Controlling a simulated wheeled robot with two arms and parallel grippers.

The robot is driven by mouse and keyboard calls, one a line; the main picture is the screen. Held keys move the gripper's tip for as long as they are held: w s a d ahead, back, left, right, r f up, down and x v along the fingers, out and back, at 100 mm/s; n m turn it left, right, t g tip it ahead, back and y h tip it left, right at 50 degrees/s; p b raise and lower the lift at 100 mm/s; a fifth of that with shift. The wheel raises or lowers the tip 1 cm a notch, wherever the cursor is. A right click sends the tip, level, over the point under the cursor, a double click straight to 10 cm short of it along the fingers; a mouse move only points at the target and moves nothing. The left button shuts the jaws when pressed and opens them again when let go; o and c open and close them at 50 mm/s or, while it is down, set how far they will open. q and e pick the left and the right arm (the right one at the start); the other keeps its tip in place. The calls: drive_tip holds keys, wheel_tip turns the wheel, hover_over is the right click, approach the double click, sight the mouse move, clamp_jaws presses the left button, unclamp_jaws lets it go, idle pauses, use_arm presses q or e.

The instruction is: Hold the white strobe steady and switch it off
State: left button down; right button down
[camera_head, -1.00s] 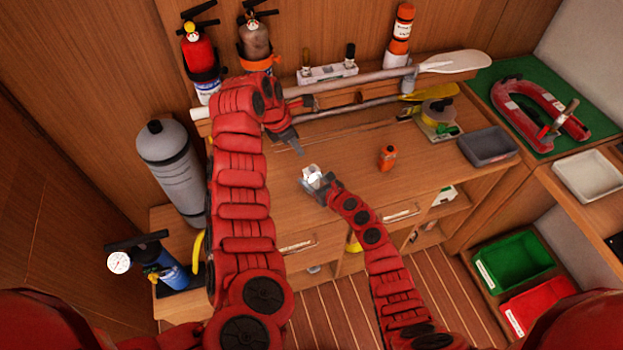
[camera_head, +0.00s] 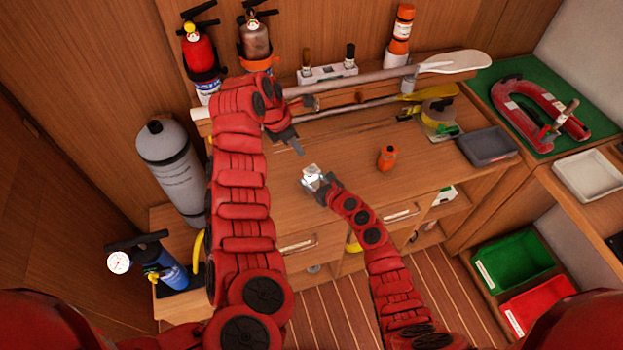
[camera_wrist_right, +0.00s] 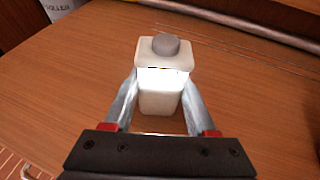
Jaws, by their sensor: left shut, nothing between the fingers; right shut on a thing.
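The white strobe (camera_head: 311,174) is a small white block over the front of the wooden bench top. In the right wrist view the strobe (camera_wrist_right: 160,98) shows a grey round knob (camera_wrist_right: 166,44) on top and a bright, lit-looking band below its cap. My right gripper (camera_head: 320,187) is shut on the strobe, with one finger on each side of its body, also in the wrist view (camera_wrist_right: 158,104). Whether its base touches the bench cannot be told. My left gripper (camera_head: 299,147) is shut and empty, above and slightly left of the strobe, apart from it.
A small orange bottle-like thing (camera_head: 387,158) stands right of the strobe. A grey tray (camera_head: 488,147) and a yellow-and-grey reel (camera_head: 438,118) are further right. A paddle (camera_head: 455,62) and poles lie along the back. The bench between strobe and orange thing is clear.

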sight(308, 172)
idle(0.5)
use_arm(q)
drive_tip(key=shift+w+d+f+m+t+h, duration=0.15)
drive_tip(key=shift+d+f+m+t+h, duration=0.25)
drive_tip(key=shift+f+t, duration=0.7)
drive_tip(key=shift+w+d+f+m+t+h, duration=0.2)
drive_tip(key=shift+d+f+m+t, duration=0.45)
drive_tip(key=shift+f, duration=0.7)
drive_tip(key=shift+w+d+f+m+t+h, duration=0.15)
drive_tip(key=shift+d+f+m+t+h, duration=0.2)
drive_tip(key=shift+f+m+t, duration=0.55)
drive_tip(key=shift+f+n, duration=0.25)
drive_tip(key=shift+f, duration=0.15)
